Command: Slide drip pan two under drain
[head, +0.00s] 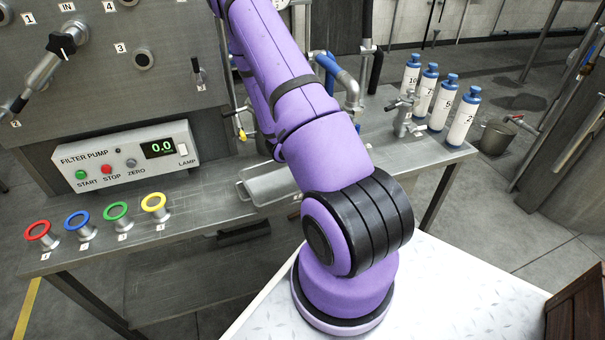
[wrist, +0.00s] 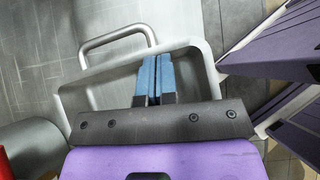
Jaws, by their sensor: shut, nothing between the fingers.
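A shallow grey metal drip pan (head: 275,184) with a loop handle lies on the steel bench in the head view, partly covered by my arm. Its number cannot be read. In the wrist view a grey pan (wrist: 207,72) with a rounded rim and a bar handle (wrist: 118,38) lies beyond and under my gripper (wrist: 156,60). The blue fingers are together with nothing between them, over the pan near its handle side. Whether they touch it cannot be told. My gripper is hidden in the head view. A valve with a yellow handle (head: 242,135) hangs behind the pan; I cannot tell whether it is the drain.
The filter pump box (head: 125,155) and several coloured rings on posts (head: 120,212) occupy the bench's left side. Several white bottles with blue caps (head: 463,117) and a metal fitting (head: 403,115) stand at its right. A grey cylinder (wrist: 35,145) is at the lower left in the wrist view.

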